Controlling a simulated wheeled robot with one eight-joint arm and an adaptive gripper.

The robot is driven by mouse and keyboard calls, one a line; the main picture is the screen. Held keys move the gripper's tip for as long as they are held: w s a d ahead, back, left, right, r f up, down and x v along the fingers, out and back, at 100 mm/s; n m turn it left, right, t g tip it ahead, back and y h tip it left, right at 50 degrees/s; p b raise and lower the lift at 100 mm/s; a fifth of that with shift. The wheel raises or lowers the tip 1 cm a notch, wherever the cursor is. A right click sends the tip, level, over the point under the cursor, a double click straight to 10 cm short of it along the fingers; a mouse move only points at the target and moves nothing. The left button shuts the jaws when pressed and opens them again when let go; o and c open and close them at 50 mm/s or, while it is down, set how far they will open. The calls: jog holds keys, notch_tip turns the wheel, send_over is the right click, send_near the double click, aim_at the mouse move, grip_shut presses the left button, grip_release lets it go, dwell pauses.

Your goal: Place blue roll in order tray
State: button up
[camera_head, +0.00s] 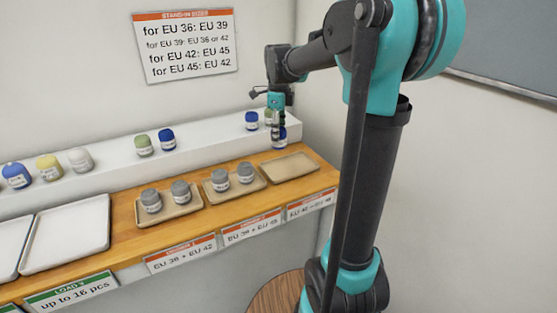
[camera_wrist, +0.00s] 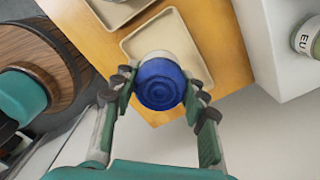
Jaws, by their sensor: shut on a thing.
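My gripper (camera_head: 278,122) is shut on a blue roll (camera_head: 281,137) at the right end of the counter. In the wrist view the blue roll (camera_wrist: 160,84) sits between the two fingers (camera_wrist: 160,92), its round spiral top facing the camera. It overlaps the near part of an empty tan order tray (camera_wrist: 192,52). The gap between roll and tray cannot be judged. The tray's orange-topped label (camera_head: 311,203) seems to read EU 42 + EU 45.
Two other tan trays, the left (camera_head: 168,207) and middle (camera_head: 233,187), each hold two grey rolls. White trays (camera_head: 65,235) lie at left. A sizing sign (camera_head: 186,45) hangs above.

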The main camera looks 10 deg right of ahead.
notch_tip(320, 180, down, 10)
jog(key=shift+r, duration=0.1)
dwell(0.4)
jog(key=o, duration=1.1)
jog(key=shift+o, duration=0.2)
notch_tip(320, 180, up, 12)
jog(key=shift+f, duration=0.1)
